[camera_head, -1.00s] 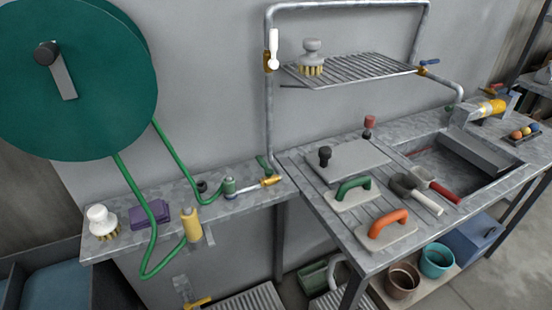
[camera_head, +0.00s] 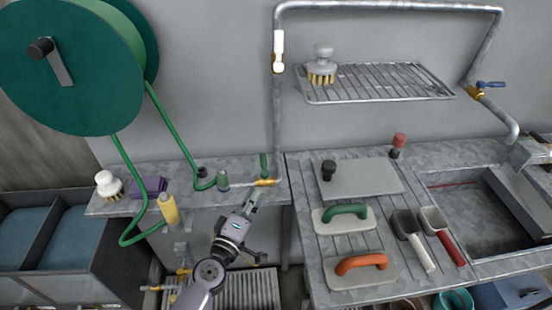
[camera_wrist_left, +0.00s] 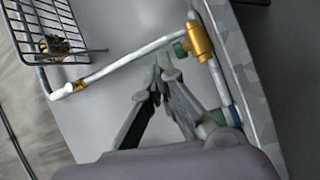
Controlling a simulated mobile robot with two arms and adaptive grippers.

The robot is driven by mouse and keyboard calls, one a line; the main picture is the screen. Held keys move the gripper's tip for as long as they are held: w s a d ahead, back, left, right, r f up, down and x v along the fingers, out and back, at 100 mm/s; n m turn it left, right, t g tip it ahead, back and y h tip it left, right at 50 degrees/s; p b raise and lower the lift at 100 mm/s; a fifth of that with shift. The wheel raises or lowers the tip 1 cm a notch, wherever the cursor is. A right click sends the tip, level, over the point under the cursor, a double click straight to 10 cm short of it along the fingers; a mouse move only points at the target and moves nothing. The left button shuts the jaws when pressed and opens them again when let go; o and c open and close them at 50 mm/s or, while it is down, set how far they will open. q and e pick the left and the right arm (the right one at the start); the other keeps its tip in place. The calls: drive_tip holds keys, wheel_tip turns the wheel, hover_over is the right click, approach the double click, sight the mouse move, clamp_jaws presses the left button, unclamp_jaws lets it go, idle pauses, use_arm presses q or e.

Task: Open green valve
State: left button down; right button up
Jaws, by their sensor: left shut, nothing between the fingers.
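The green valve has an upright green handle (camera_head: 264,165) on a brass body (camera_head: 266,183), at the right end of the narrow metal shelf beside the vertical pipe. In the left wrist view its brass body (camera_wrist_left: 200,42) is near the top, with part of the green handle (camera_wrist_left: 180,48) to its left. My left gripper (camera_head: 253,195) is shut and empty, just below and in front of the valve in the head view. Its fingertips (camera_wrist_left: 164,70) show left of and below the valve in the wrist view, seemingly apart from the handle. My right gripper is not seen.
A green hose runs from the large reel (camera_head: 70,65) to the shelf (camera_head: 140,205), where a yellow nozzle (camera_head: 168,208) stands. A white-handled valve (camera_head: 278,50) is on the vertical pipe (camera_head: 278,120). The workbench (camera_head: 320,285) with floats and scoops is close on the right.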

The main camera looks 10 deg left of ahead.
sight(264, 166)
use_arm(q)
drive_tip(key=w+a+n+y, duration=0.2)
drive_tip(key=a+n+y, duration=0.1)
drive_tip(key=a+f+n+y, duration=0.1)
drive_tip(key=n, duration=0.1)
drive_tip(key=shift+w+a+f+y, duration=0.1)
drive_tip(key=shift+w+a+y, duration=0.2)
drive_tip(key=shift+w, duration=0.1)
drive_tip(key=shift+a+f+n, duration=0.1)
drive_tip(key=shift+f+n, duration=0.05)
drive_tip(key=shift+n, duration=0.25)
drive_tip(key=shift+w, duration=0.1)
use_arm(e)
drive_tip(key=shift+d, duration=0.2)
use_arm(q)
drive_tip(key=shift+w, duration=0.15)
drive_tip(key=w+b, duration=0.1)
drive_tip(key=w, duration=0.8)
drive_tip(key=shift+w, duration=0.4)
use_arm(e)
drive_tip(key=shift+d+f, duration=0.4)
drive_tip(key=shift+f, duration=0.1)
use_arm(q)
drive_tip(key=shift+w, duration=0.1)
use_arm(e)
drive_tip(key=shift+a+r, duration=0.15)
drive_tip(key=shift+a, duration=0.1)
